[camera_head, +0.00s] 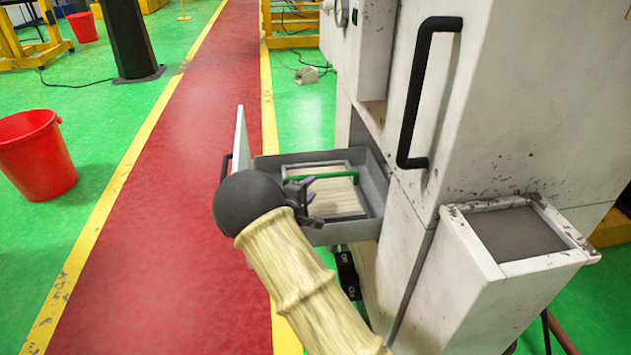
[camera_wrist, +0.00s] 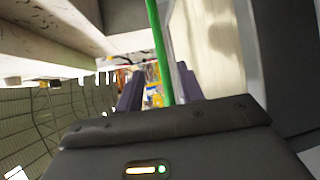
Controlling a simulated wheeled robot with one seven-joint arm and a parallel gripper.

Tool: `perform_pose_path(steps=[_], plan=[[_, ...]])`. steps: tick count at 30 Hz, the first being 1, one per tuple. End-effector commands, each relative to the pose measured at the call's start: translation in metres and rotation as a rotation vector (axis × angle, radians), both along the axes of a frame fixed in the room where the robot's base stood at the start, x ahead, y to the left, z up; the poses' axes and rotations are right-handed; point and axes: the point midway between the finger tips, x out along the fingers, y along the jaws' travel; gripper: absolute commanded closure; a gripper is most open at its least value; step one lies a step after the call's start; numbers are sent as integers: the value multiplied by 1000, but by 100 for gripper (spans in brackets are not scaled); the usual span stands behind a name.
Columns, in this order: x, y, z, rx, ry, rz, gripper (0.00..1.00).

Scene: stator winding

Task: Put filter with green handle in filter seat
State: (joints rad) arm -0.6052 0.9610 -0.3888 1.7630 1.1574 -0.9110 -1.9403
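The filter (camera_head: 338,198) is a pale pleated panel with a grey frame. It lies in an open grey drawer-like seat (camera_head: 372,183) on the machine's side; whether it is fully seated I cannot tell. Its green handle (camera_head: 330,177) runs across the top. My gripper (camera_head: 308,189) is over the filter's left part, at the handle's left end. In the wrist view, the two dark fingers of my gripper (camera_wrist: 158,90) stand apart, with the green handle (camera_wrist: 156,45) passing between them and gaps visible. The filter's pale face (camera_wrist: 207,45) is at right there. My wrist hides the seat's near-left corner.
The white machine (camera_head: 520,110) with a black door handle (camera_head: 420,95) rises right of the seat. A white open-topped box (camera_head: 470,255) juts out at right. A white panel (camera_head: 240,140) stands upright at the seat's left. The red walkway (camera_head: 170,190) is clear.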

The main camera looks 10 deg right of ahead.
Motion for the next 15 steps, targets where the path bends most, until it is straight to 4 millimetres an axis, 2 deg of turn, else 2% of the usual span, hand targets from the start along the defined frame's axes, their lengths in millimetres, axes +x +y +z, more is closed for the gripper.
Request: perform_pose_path(steps=[4,15], plan=[[-6,4,1,-1,1,0,62],[-6,4,1,-1,1,-1,62]])
